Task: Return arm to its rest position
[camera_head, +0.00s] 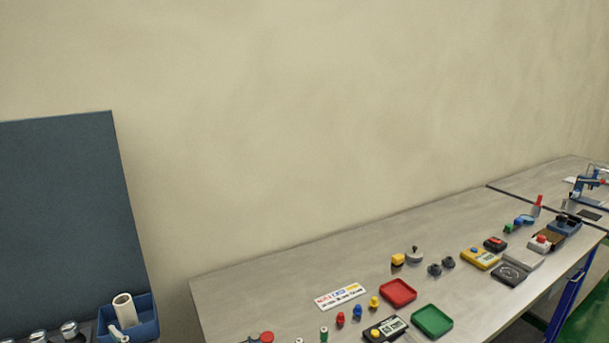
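Neither of my grippers nor my arms shows in the head view. A long grey workbench (262,296) runs from the bottom centre to the far right along a beige wall. On it are a red tray (398,292), a green tray (432,320) and a white label card (341,297). Several small red, yellow and green capped parts stand near the card, such as a yellow one (374,302). No pneumatic lid can be made out for certain.
A dark panel (65,215) stands at the left. Below it is a blue bin (143,326) holding a white roll (125,309). Yellow (480,257) and dark boxes sit farther right on the bench. A blue device (588,185) stands at the far end.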

